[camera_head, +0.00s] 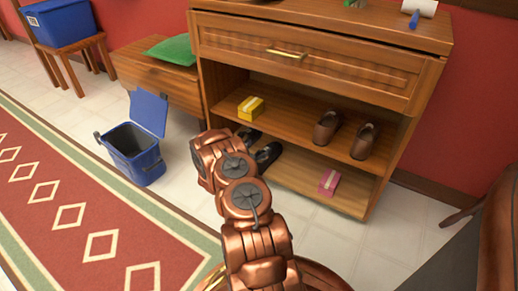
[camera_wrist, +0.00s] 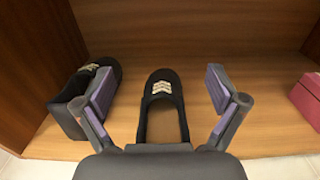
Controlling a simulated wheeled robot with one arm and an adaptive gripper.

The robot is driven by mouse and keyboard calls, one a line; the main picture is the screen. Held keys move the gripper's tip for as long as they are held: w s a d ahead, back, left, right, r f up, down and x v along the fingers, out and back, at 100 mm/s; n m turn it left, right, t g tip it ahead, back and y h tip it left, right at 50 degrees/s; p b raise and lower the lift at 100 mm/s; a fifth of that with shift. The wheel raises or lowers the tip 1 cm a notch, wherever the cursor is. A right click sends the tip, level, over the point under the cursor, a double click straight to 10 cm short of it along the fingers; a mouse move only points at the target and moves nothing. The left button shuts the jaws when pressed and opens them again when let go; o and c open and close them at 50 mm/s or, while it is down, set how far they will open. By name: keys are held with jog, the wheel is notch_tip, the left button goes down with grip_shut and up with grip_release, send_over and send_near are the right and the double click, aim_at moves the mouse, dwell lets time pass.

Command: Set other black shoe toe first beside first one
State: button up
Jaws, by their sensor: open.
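One black shoe (camera_wrist: 161,82) with a pale striped patch lies on the bottom shelf (camera_wrist: 262,125), its toe pointing to the back of the cabinet. It shows between the two spread fingers of my gripper (camera_wrist: 160,90), which is open. The other black shoe (camera_wrist: 112,68) lies just left of it, toe also inward, partly covered by my left finger.
A pink box (camera_head: 329,182) lies on the bottom shelf to the right. Above, the middle shelf (camera_head: 297,117) holds a yellow box (camera_head: 250,108) and two brown shoes (camera_head: 327,127). A blue bin (camera_head: 135,150) with its lid open stands on the floor left of the cabinet.

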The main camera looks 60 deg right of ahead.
jog(key=a+p, duration=0.3)
jog(key=a, duration=0.7)
jog(key=shift+s+p, duration=0.2)
jog(key=shift+p, duration=0.15)
dwell(0.7)
